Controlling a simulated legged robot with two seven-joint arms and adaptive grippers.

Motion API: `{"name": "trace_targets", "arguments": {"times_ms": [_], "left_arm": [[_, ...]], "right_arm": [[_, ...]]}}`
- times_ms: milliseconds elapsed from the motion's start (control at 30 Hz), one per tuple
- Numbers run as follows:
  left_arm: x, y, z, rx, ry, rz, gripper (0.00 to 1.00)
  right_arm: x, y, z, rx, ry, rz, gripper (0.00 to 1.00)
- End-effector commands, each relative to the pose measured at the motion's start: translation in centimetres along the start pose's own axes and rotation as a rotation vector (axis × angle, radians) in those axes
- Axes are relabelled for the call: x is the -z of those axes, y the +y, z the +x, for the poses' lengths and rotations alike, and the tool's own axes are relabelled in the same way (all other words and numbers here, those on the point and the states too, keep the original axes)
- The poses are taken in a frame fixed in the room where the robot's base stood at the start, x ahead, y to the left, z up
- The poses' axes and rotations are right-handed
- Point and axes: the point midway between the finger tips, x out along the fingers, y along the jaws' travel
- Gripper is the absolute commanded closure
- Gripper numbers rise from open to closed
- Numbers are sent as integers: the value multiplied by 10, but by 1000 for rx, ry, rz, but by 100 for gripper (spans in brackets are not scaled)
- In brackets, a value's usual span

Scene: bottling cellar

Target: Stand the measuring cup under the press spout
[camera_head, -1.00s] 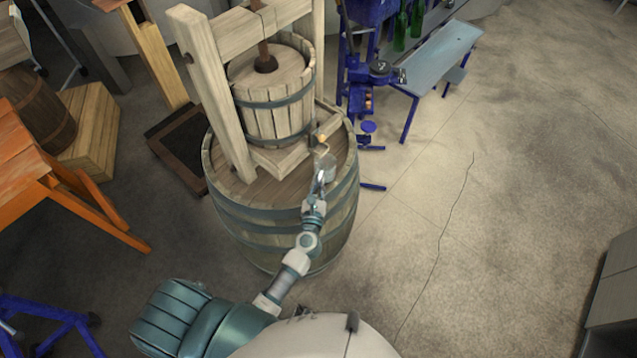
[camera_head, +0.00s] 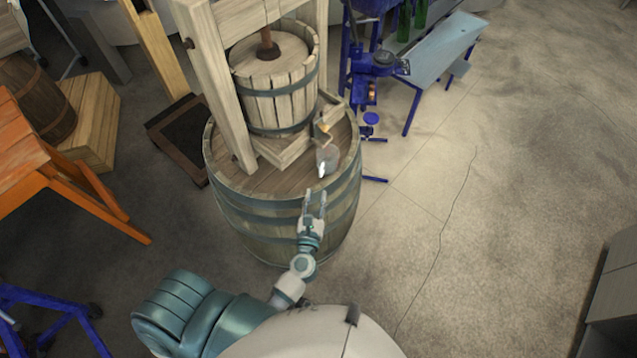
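The measuring cup (camera_head: 328,158) is a small grey vessel on the barrel top, close in front of the press. It appears upright, just below the small orange-tipped spout (camera_head: 325,130). The exact alignment of cup and spout is hard to tell at this size. The wooden press (camera_head: 273,84) has a slatted, banded basket in a timber frame. My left gripper (camera_head: 315,197) is open and empty, its two fingers apart and pointing at the cup. A gap shows between the fingertips and the cup. My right gripper is out of view.
The press stands on a large upright barrel (camera_head: 277,222). A blue machine (camera_head: 372,65) and a bench (camera_head: 440,52) with green bottles are behind to the right. An orange table (camera_head: 35,165) is at left. The floor to the right is clear.

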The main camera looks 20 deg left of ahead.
Motion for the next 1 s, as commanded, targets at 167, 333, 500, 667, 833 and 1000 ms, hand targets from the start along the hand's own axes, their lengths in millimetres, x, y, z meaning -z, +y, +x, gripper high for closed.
{"name": "trace_targets", "arguments": {"times_ms": [167,333,500,667,833,1000], "left_arm": [[1,0,-25,-1,1,-2,67],[0,0,-32,-1,-1,-1,67],[1,0,-32,1,0,8,67],[52,-16,-33,85,31,321,67],[210,-40,-67,431,80,1184,67],[375,-10,-157,987,29,1949,67]], "right_arm": [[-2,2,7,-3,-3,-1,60],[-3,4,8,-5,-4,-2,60],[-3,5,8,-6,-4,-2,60],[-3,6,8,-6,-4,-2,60],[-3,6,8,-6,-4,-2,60],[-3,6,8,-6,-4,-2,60]]}}
